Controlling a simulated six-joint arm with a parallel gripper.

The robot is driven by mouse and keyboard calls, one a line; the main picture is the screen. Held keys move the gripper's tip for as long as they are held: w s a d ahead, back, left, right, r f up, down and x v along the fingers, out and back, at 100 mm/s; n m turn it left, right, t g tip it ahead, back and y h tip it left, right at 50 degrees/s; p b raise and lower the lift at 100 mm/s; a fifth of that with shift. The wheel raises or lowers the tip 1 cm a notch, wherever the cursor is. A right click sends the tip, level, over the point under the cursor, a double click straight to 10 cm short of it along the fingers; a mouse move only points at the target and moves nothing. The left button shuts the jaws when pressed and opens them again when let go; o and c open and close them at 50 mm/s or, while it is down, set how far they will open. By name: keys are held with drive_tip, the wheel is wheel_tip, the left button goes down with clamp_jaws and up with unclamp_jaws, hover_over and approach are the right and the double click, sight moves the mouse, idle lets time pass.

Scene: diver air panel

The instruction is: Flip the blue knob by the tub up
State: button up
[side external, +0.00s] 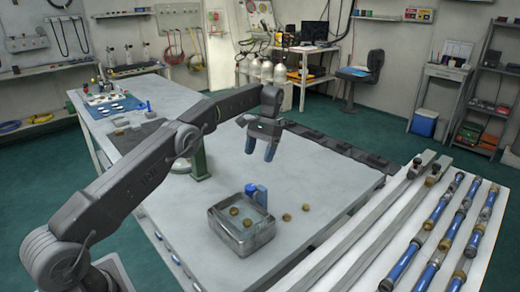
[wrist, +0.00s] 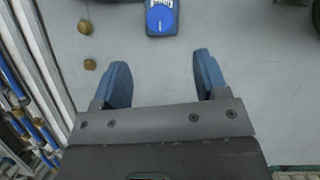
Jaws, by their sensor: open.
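The blue knob (side external: 262,196) stands on the table at the back edge of the metal tub (side external: 229,243). In the wrist view, the knob (wrist: 160,19) is a round blue disc with a small white mark, on a darker blue base at the top centre. My gripper (side external: 260,153) is open and empty above the table, behind and above the knob in the side view. Its blue fingers are spread wide in the wrist view (wrist: 161,72), with bare table between them, and the knob lies beyond their tips, apart from them. The tub is not clearly visible in the wrist view.
Small brass pieces (side external: 283,217) lie beside the tub, and others lie in it. Blue cylinders (side external: 433,225) on a white rack lie to the right. The table right of my gripper is clear.

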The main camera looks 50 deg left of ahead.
drive_tip(key=shift+w+r, duration=0.1)
drive_tip(key=shift+r, duration=0.35)
drive_tip(key=shift+r, duration=0.1)
drive_tip(key=s+d+r+t, duration=0.2)
drive_tip(key=s+d+r, duration=0.15)
drive_tip(key=r, duration=0.25)
drive_tip(key=s+d+r+m+t+y, duration=0.1)
drive_tip(key=s+d+r, duration=0.1)
drive_tip(key=s+r, duration=0.3)
drive_tip(key=s+d+r+t, duration=0.2)
drive_tip(key=s+d+r, duration=0.1)
drive_tip(key=r, duration=0.3)
drive_tip(key=s+d+f+t, duration=0.2)
drive_tip(key=s+d+f, duration=0.1)
drive_tip(key=s, duration=0.9)
drive_tip(key=s+d+f+m+t, duration=0.1)
drive_tip(key=s+d+f+t, duration=0.2)
drive_tip(key=s, duration=0.8)
drive_tip(key=shift+s, duration=0.4)
drive_tip(key=shift+d+f, duration=0.1)
